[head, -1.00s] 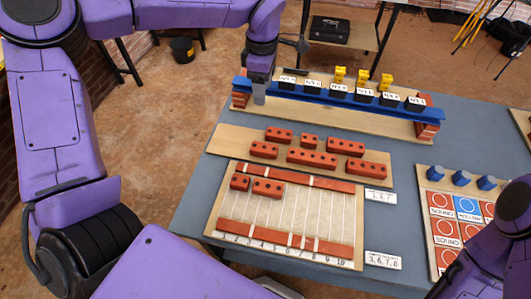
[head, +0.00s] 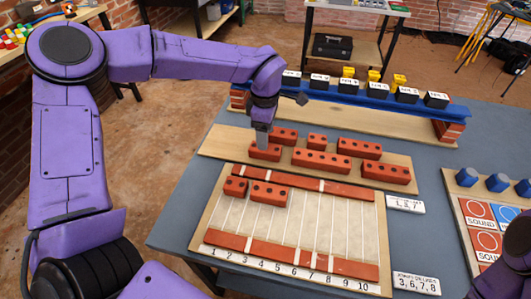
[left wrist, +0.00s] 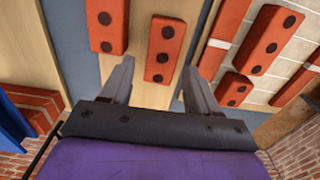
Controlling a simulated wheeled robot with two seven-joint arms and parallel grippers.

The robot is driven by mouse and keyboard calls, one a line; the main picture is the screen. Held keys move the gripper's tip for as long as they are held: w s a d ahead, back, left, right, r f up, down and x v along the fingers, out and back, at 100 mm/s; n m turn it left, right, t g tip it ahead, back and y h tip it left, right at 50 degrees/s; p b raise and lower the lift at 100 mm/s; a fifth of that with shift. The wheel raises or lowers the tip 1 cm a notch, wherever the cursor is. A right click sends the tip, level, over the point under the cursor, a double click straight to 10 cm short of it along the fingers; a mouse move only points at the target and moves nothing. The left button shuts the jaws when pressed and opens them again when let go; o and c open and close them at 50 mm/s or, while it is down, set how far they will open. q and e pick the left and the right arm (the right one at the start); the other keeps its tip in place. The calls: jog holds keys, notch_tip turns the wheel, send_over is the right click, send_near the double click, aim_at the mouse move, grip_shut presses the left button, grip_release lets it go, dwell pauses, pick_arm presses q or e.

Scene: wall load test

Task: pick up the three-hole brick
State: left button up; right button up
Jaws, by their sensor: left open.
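A red three-hole brick (head: 266,152) lies at the front left of the loose bricks on a wooden board (head: 222,143). In the left wrist view, this brick (left wrist: 165,48) shows three dark holes and lies between the fingers, with a gap on each side. My left gripper (head: 262,138) points down at it, open and empty. I cannot tell how far its tips are above the board. Another three-hole brick (head: 269,194) lies on the numbered panel (head: 300,225), beside a two-hole brick (head: 236,186). My right gripper is out of view.
Other red bricks lie close by, including one behind (head: 283,137) and a longer one (head: 321,162) to the right. A blue beam (head: 375,102) with black weights stands on brick supports at the back. White number cards (head: 405,204) lie right of the panel.

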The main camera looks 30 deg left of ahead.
pick_arm(q)
notch_tip(320, 180, down, 6)
jog(key=shift+s+r, duration=0.1)
jog(key=shift+r, duration=0.1)
jog(key=c, duration=0.9)
jog(key=shift+r, duration=0.1)
jog(key=shift+c, duration=0.2)
